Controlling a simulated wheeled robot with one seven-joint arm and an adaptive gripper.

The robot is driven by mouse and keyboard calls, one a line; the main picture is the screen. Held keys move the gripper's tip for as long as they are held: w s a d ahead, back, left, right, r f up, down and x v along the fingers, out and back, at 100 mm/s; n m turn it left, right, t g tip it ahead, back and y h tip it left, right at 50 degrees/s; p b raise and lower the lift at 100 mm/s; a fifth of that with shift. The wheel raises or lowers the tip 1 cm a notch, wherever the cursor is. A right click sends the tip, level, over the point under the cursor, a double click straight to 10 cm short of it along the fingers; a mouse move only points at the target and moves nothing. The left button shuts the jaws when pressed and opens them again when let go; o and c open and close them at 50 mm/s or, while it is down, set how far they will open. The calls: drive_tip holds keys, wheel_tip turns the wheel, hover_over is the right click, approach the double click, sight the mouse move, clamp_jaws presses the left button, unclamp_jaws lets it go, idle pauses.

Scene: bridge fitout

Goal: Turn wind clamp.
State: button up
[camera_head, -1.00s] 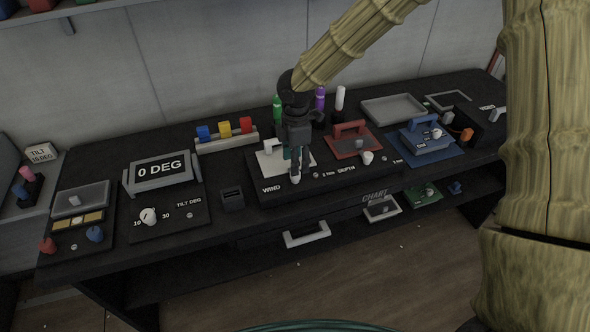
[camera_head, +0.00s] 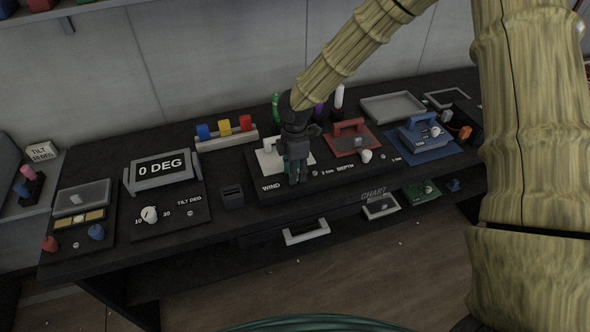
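The wind panel, labelled WIND (camera_head: 272,186), is on the dark bench with a white plate (camera_head: 270,161) behind the label. My gripper (camera_head: 297,180) points down over the front of this panel, just right of the label. The wind clamp is not visible and appears hidden behind my gripper. The fingers are dark and small here, so I cannot tell whether they are open or shut, or whether they touch the clamp.
To the right are a red plate with a handle (camera_head: 349,125), a white knob (camera_head: 366,155) by the DEPTH label and a blue plate (camera_head: 437,153). Bottles stand close behind my gripper. Left are a 0 DEG display (camera_head: 162,169) and a tilt knob (camera_head: 149,214).

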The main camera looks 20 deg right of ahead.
drive_tip(key=c, duration=0.4)
drive_tip(key=shift+c, duration=0.2)
drive_tip(key=shift+m, duration=0.5)
drive_tip(key=m, duration=0.7)
drive_tip(key=shift+m, duration=0.3)
drive_tip(key=m+p, duration=0.1)
drive_tip(key=m, duration=0.3)
drive_tip(key=shift+r+m, duration=0.1)
drive_tip(key=shift+m, duration=0.2)
drive_tip(key=m, duration=0.4)
drive_tip(key=shift+m+p, duration=0.3)
